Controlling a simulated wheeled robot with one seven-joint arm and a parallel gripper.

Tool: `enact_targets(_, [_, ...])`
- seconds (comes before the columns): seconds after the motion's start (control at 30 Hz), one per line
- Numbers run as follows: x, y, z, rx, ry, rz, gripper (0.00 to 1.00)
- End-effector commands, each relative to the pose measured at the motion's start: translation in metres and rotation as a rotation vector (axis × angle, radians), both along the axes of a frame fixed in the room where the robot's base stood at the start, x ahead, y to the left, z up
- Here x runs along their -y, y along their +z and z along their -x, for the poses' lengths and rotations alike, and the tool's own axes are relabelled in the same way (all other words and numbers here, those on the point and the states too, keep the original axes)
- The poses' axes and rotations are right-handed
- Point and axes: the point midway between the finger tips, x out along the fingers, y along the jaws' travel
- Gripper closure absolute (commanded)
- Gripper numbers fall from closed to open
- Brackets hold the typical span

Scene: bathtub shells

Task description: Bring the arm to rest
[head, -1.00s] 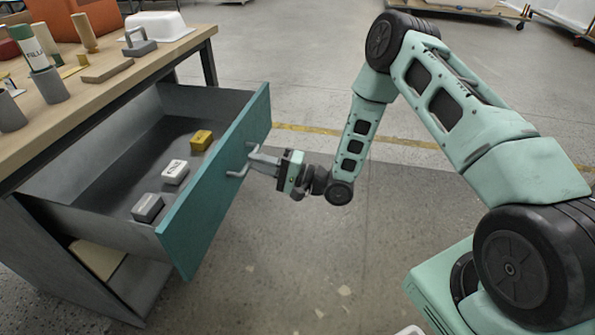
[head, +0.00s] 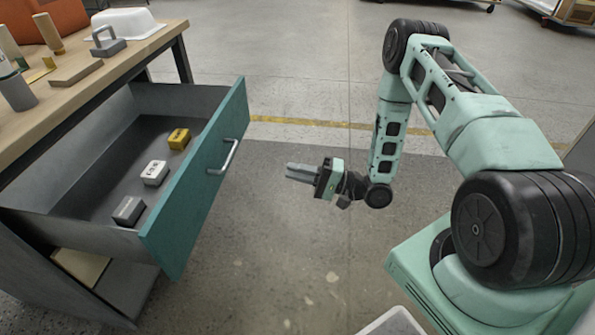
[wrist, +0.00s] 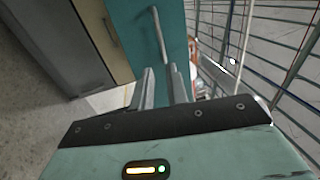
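My gripper (head: 291,172) hangs in free air to the right of the open drawer (head: 197,187), pointing left toward its teal front. In the wrist view its two grey fingers (wrist: 159,88) stand apart with nothing between them. The drawer's handle (head: 229,157) is clear of the fingers; the handle also shows ahead of them in the wrist view (wrist: 159,36). My arm is bent, with its elbow high at the upper right.
The drawer holds a yellow block (head: 178,138), a white block (head: 154,173) and a dark grey block (head: 128,211). A wooden workbench (head: 120,65) with tools stands at the left. A wire rack (wrist: 270,50) shows at right in the wrist view. Floor around my gripper is clear.

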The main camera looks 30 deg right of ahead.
Motion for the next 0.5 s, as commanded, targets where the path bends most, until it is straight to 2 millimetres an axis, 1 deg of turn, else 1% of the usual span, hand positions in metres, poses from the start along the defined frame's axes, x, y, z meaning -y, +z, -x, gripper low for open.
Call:
enact_targets(0.37, [-0.001,0.000,-0.001,0.000,0.001,0.003,0.84])
enact_targets(0.43, [-0.004,0.002,-0.004,0.006,0.003,0.031,0.84])
enact_targets(0.5, [-0.012,0.004,-0.013,0.017,0.007,0.107,0.84])
